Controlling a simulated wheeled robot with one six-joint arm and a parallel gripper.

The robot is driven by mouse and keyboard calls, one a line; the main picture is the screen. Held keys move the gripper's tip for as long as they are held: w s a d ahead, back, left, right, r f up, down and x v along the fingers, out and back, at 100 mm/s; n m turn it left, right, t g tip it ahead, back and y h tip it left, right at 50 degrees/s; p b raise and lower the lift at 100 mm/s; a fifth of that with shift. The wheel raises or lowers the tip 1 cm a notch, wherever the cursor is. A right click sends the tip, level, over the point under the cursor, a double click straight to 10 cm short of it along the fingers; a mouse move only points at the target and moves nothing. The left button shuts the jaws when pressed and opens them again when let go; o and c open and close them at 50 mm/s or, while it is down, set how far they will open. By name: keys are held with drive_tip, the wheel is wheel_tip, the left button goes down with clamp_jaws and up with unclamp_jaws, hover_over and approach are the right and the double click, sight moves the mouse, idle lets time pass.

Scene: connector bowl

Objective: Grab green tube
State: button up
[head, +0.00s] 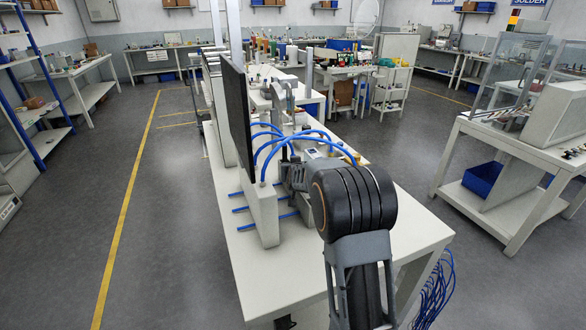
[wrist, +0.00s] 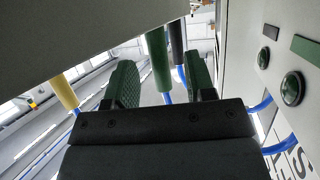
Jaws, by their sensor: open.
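In the wrist view, a green tube (wrist: 158,62) hangs with a blue hose at its lower end. My gripper (wrist: 161,72) is open, its two green-padded fingers apart on either side of the tube in the picture. There is a gap between the tube and each pad. I cannot tell how deep the tube sits between the fingers. A yellow tube (wrist: 64,92) is to the left, outside the fingers. A dark tube (wrist: 177,45) is just right of and behind the green one. In the head view, my arm hides the tubes and most of the gripper.
Blue hoses (head: 268,140) arch over the white bench (head: 390,245) beside a black panel (head: 238,115). In the wrist view, a pale panel with round dark green buttons (wrist: 292,88) is close on the right, and a pale surface (wrist: 80,35) overhangs the upper left.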

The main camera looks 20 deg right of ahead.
drive_tip(key=shift+x, duration=2)
drive_tip(key=shift+s+d, duration=0.1)
drive_tip(key=shift+s, duration=0.05)
drive_tip(key=shift+c, duration=0.5)
clamp_jaws()
